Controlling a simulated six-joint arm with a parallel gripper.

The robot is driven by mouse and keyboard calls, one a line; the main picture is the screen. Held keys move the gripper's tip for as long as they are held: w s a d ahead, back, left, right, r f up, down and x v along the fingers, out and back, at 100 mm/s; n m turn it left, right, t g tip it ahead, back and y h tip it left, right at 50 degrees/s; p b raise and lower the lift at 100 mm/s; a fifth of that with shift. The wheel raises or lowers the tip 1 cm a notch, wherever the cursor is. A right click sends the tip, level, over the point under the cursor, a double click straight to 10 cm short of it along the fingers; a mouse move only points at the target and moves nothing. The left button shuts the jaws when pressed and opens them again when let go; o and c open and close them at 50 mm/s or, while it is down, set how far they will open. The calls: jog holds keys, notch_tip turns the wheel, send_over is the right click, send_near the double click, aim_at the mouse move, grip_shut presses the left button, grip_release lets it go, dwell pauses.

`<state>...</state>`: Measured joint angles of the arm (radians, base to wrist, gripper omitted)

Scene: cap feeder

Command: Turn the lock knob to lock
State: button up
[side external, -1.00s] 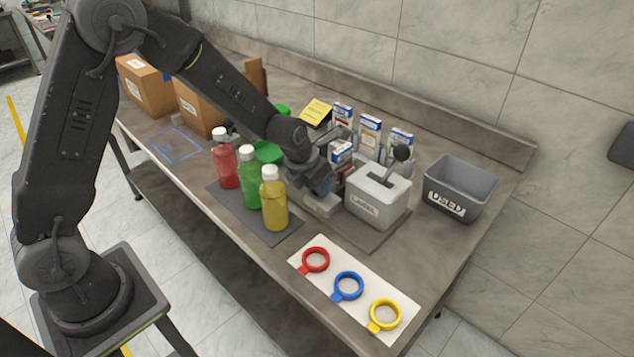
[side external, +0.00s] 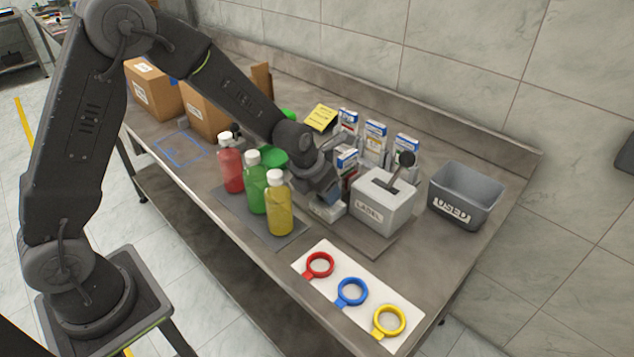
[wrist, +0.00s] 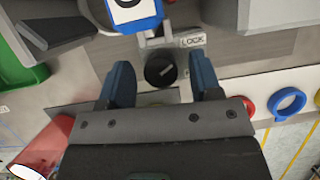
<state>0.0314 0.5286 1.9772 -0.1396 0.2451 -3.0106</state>
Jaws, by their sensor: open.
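The lock knob (wrist: 158,73) is round and black with a slanted light mark on its face. In the wrist view it lies between the two blue fingers of my gripper (wrist: 160,82), with a visible gap on each side. The gripper is open and holds nothing. A small label reading "LOCK" (wrist: 192,40) is just above and right of the knob, beside a grey latch piece. In the side view my gripper (side external: 326,206) is low over the table, left of the white labelled box; the knob is hidden there.
The white box with a lever (side external: 383,208) stands close right of my gripper. Red, green and yellow bottles (side external: 279,208) stand to its left. A mat with colored rings (side external: 350,292) lies in front. A grey "USED" bin (side external: 466,193) is at the right. Small cartons (side external: 375,140) stand behind.

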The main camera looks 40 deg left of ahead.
jog(key=r, duration=0.2)
jog(key=a+r, duration=0.1)
jog(key=r, duration=0.1)
jog(key=shift+s+r, duration=0.15)
jog(key=shift+r, duration=0.2)
jog(key=s+a+r, duration=0.4)
jog(key=a+r, duration=0.2)
jog(key=a, duration=0.3)
jog(key=shift+a, duration=0.4)
jog(key=shift+s+r, duration=0.15)
